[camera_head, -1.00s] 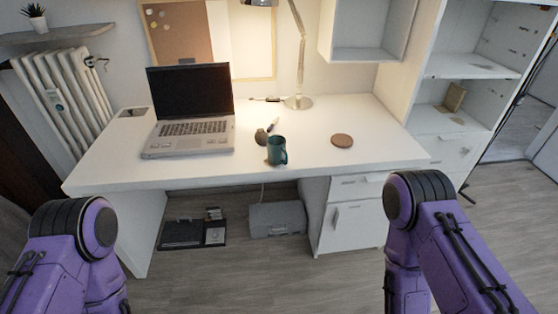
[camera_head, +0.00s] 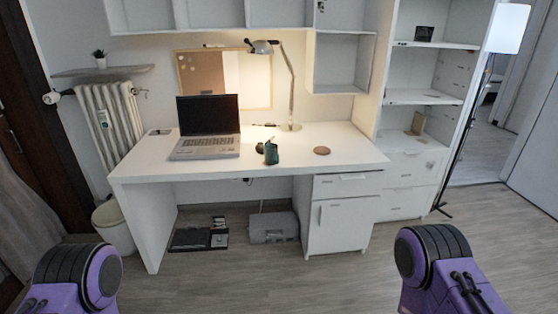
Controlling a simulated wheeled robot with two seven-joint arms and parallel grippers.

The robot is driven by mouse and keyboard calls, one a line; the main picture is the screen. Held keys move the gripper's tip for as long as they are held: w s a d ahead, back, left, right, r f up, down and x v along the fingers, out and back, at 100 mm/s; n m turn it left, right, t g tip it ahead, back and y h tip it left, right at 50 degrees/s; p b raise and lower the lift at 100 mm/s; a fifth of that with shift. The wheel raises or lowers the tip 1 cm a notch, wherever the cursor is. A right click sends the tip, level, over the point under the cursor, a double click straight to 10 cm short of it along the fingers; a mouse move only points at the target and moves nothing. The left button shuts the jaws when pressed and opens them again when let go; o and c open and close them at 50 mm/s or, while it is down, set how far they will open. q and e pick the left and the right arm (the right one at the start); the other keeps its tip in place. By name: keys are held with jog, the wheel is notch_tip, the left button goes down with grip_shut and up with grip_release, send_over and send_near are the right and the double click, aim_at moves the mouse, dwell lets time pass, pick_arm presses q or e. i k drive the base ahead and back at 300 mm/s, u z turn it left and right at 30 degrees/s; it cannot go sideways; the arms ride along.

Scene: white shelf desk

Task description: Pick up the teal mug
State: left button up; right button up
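The teal mug (camera_head: 271,154) stands upright on the white desk (camera_head: 300,155), near its front edge and right of the laptop. A small dark round object (camera_head: 260,147) sits just left of the mug. Purple links of my two arms show at the lower left and lower right, well in front of the desk. Neither gripper is in view.
A bin (camera_head: 113,226) is at the desk's left. The floor in front is clear.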

aim_at(273, 156)
jog(key=z, duration=0.6)
jog(key=i, duration=0.65)
jog(key=z, duration=0.55)
jog(key=i, duration=0.9)
jog(key=u, duration=0.45)
